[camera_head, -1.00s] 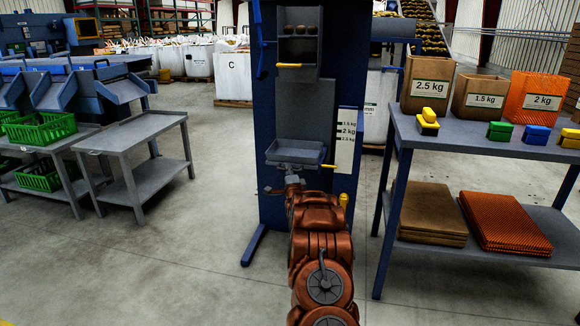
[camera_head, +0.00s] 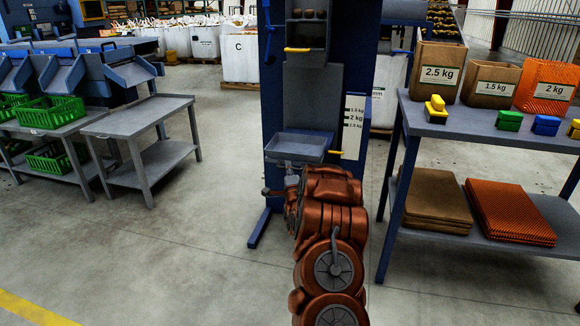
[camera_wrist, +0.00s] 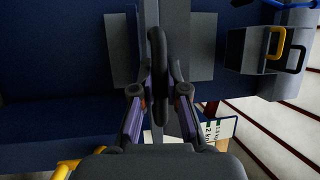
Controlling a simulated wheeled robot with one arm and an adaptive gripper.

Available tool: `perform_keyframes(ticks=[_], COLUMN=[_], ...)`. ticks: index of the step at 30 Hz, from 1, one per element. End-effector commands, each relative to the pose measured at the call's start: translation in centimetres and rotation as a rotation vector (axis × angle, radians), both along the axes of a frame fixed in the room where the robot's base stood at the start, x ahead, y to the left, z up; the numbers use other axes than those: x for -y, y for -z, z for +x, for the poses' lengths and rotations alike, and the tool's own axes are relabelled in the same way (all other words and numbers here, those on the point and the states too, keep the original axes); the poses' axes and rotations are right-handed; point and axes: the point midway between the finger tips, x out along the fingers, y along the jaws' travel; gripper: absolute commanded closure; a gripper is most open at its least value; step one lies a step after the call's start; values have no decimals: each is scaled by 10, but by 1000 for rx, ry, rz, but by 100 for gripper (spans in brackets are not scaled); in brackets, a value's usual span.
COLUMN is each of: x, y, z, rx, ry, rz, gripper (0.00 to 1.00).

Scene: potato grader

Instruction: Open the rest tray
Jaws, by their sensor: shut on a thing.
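The grey rest tray (camera_head: 297,147) sits low on the front of the blue machine (camera_head: 272,100), below a grey panel. My gripper (camera_head: 291,181) is just below and in front of it, mostly hidden by my arm. In the wrist view, my gripper (camera_wrist: 160,93) is shut on a dark upright bar (camera_wrist: 158,60), which looks like the tray's handle. Grey surfaces show on both sides of that bar. How far the tray is out is hard to tell.
An upper grey bin (camera_head: 305,28) with a yellow handle is above. A weight sign (camera_head: 354,126) is at the right of the machine. A table (camera_head: 460,120) with bags and blocks stands right, a grey bench (camera_head: 140,118) left. The floor between is open.

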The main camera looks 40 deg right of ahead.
Motion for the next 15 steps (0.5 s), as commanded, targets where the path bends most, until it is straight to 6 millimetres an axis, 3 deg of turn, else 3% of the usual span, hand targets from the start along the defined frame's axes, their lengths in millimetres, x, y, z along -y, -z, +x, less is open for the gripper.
perform_keyframes(ticks=[13, 14, 15], x=[-2, -2, -2], y=[2, 2, 2], z=[-1, -1, -1], rx=[-3, -3, -3], ry=[-1, -1, -1], rz=[2, 2, 2], gripper=[100, 85, 81])
